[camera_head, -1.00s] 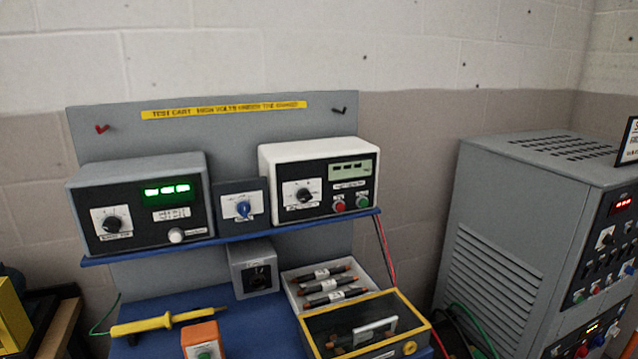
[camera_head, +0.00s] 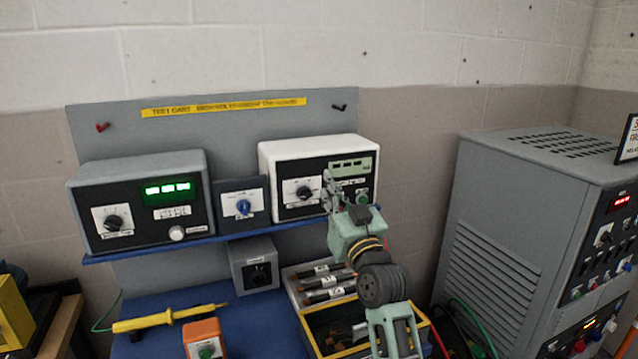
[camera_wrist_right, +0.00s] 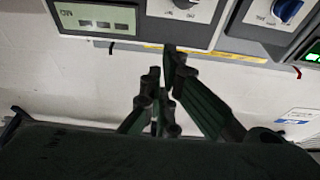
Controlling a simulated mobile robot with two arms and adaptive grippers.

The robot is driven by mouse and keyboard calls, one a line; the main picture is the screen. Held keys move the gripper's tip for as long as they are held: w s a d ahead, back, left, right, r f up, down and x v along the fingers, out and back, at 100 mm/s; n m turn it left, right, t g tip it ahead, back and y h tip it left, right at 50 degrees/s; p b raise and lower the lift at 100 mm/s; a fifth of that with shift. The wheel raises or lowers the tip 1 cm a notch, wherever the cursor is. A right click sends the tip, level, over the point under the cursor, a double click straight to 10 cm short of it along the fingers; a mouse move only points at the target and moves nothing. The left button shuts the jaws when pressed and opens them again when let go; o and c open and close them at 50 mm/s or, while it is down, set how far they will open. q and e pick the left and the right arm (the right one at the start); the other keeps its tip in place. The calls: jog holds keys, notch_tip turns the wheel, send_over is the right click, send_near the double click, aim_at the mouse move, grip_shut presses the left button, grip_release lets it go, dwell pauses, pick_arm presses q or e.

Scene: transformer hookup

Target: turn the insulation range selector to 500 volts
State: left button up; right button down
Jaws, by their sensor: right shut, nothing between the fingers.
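A white instrument box (camera_head: 312,150) stands on the right of the cart's blue shelf. Its front has a black selector knob (camera_head: 304,192) on a white dial plate; the printing is too blurred to read. The knob also shows, cut off, at the top of the right wrist view (camera_wrist_right: 187,3). My right gripper (camera_head: 328,184) is in front of this box, just right of the knob, with its fingers shut and empty. In the wrist view the fingertips (camera_wrist_right: 162,66) appear apart from the knob. My left gripper is out of view.
A blue knob (camera_head: 243,207) on a small panel and a grey box (camera_head: 140,170) with a green display stand left of the white box. Below are a tray of dark cylinders (camera_head: 325,281), a yellow probe (camera_head: 165,320) and an orange box (camera_head: 203,339). A grey cabinet (camera_head: 510,240) stands right.

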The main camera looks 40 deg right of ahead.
notch_tip(320, 180, up, 3)
jog(key=p, duration=0.2)
send_over(305, 194)
jog(key=s+d, duration=0.2)
jog(key=s, duration=0.2)
jog(key=f, duration=0.3)
jog(key=shift+w+a+f+p, duration=0.15)
jog(key=shift+w+a+p, duration=0.1)
jog(key=shift+p, duration=0.1)
jog(key=shift+f, duration=0.75)
jog(key=shift+s+d, duration=0.1)
jog(key=shift+d, duration=0.05)
